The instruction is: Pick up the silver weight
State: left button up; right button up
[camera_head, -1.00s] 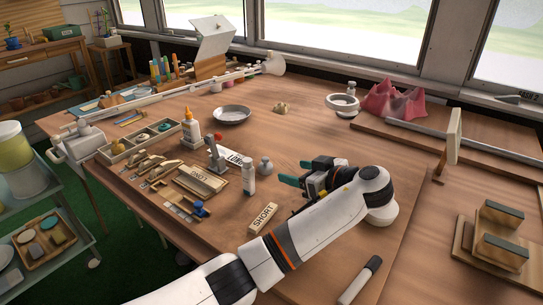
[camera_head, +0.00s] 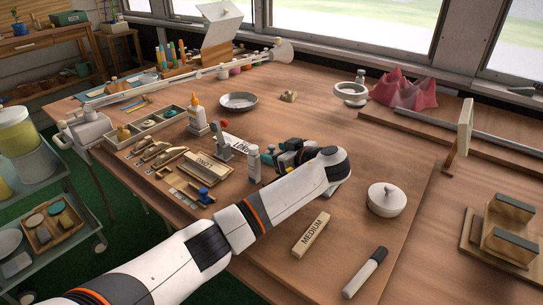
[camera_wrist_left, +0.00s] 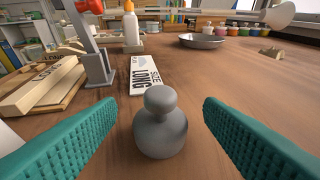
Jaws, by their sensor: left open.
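The silver weight (camera_wrist_left: 160,128) is a grey, round-bodied piece with a knob on top, upright on the wooden table. In the left wrist view it stands between the two teal ridged fingers of my left gripper, with a visible gap on both sides. My right gripper is not in view.
A "LONG" label card (camera_wrist_left: 143,75) lies just beyond the weight, with a grey stand with a red top (camera_wrist_left: 97,62) to its left. A "MEDIUM" block (camera_head: 311,235), a marker (camera_head: 365,272) and a white lidded pot (camera_head: 386,199) lie near my arm.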

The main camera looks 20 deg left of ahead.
pick_arm(q)
jog(key=shift+w+a, duration=0.1)
jog(key=shift+a, duration=0.1)
jog(key=c, duration=1.2)
